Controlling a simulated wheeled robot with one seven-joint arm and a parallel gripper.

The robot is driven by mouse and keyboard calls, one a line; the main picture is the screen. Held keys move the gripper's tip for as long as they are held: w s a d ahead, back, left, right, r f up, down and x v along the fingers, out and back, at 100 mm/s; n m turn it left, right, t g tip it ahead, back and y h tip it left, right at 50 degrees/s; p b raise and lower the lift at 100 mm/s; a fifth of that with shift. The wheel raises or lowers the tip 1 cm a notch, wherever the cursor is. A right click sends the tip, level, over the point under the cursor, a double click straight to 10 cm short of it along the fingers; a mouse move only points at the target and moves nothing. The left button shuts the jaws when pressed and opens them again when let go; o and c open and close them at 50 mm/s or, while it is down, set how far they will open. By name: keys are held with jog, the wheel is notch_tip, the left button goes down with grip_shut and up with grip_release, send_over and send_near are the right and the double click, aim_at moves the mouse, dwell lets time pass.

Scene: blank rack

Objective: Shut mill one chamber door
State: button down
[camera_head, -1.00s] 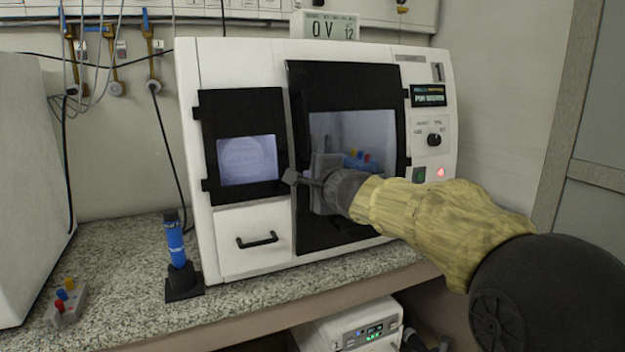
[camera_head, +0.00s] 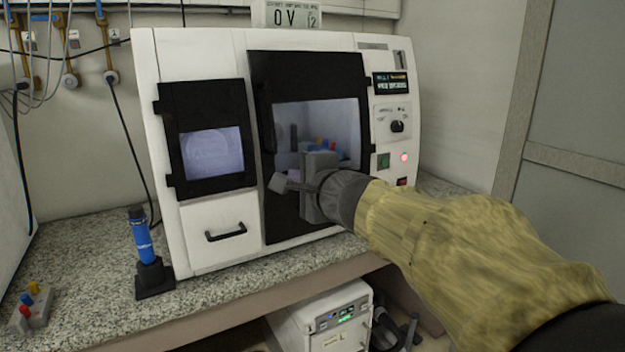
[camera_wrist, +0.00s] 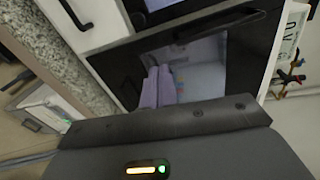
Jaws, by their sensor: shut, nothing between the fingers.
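The mill (camera_head: 200,60) is a white cabinet on the counter. Its chamber door (camera_head: 316,82) is a large black panel with a window and a black handle (camera_wrist: 235,20) along its left edge. The door looks about flush with the mill's front; I cannot tell whether a small gap is left. My gripper (camera_head: 280,183) is shut and empty in front of the door's lower left part, hiding some of the window and frame.
A smaller black door (camera_head: 165,125) and a white drawer (camera_head: 222,222) are on the mill's left. A blue tube (camera_head: 141,238) stands in a black holder at the front left. A grey block with coloured pegs (camera_head: 33,308) lies nearer. A white unit (camera_head: 325,318) sits below the counter.

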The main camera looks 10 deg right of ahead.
jog(key=v, duration=0.6)
jog(key=shift+p, duration=0.45)
jog(key=shift+d, duration=0.1)
jog(key=c, duration=1.7)
grip_release()
jog(key=shift+f, duration=0.15)
jog(key=shift+o, duration=0.9)
notch_tip(320, 180, down, 11)
jog(key=s+n+g, duration=0.1)
jog(key=n+g, duration=0.2)
jog(key=g, duration=0.1)
jog(key=shift+s, duration=0.3)
jog(key=s+d+f+n+g+h, duration=0.2)
jog(key=s+f+n+g, duration=0.2)
jog(key=f, duration=0.7)
jog(key=s+d+f+n+g+h, duration=0.2)
jog(key=s+f+n+g, duration=0.2)
jog(key=s+f+n, duration=0.4)
notch_tip(320, 180, down, 5)
jog(key=shift+s+d+r+n+g+h, duration=0.2)
jog(key=shift+s+d+n+g+h, duration=0.15)
jog(key=shift+s, duration=0.35)
jog(key=shift+w, duration=0.1)
